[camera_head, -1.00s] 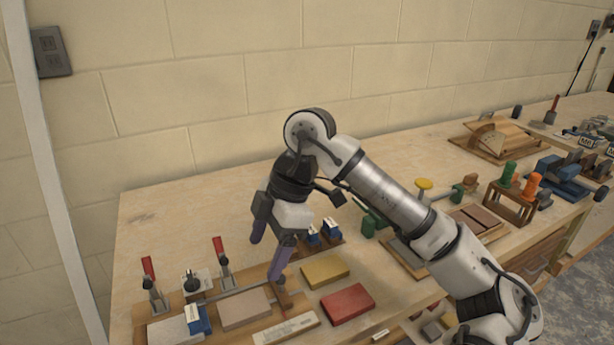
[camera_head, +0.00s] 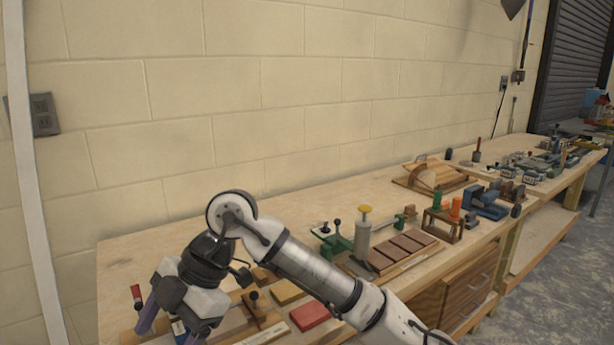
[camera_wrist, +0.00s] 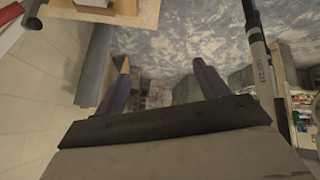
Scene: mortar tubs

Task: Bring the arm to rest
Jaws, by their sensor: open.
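My arm reaches in from the lower right in the head view and bends down at the wrist over the near left part of the workbench (camera_head: 150,243). My gripper (camera_head: 170,332) hangs at the lower left with its two purple fingers apart. Its fingertips are partly cut off by the picture's bottom edge. In the wrist view my gripper (camera_wrist: 162,82) shows two spread fingers with nothing between them. Beyond them is a mottled grey floor (camera_wrist: 180,40).
Near my gripper lie a yellow block (camera_head: 286,291), a red block (camera_head: 309,316) and a red-handled clamp (camera_head: 136,296). Right of my arm stand a yellow-capped cylinder (camera_head: 363,235) and a wooden rack (camera_head: 442,224). The bench's back left is bare. A block wall (camera_head: 300,100) stands behind.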

